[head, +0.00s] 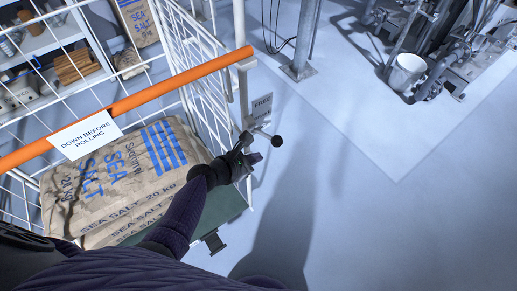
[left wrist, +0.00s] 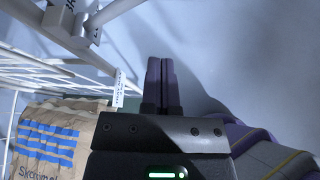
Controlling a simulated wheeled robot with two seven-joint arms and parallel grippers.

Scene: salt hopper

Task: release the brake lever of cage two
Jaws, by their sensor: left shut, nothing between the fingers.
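The brake lever (head: 265,134) is a short bar with a dark round knob (head: 277,142), on the right corner post of the white wire cage (head: 205,95). A small plate reading "FREE" (head: 262,106) is just above it. My left gripper (head: 254,160) is shut and empty, just below and left of the knob. I cannot tell whether it touches the lever. In the left wrist view its closed fingers (left wrist: 161,84) point at bare floor, and the knob is not clearly visible. My right gripper is not in view.
Salt sacks (head: 115,185) fill the cage behind my left arm. An orange bar (head: 180,87) with a "DOWN BEFORE ROLLING" sign (head: 85,135) crosses the cage. A grey post (head: 303,45) and machinery with a white bucket (head: 406,72) stand beyond. Floor at right is clear.

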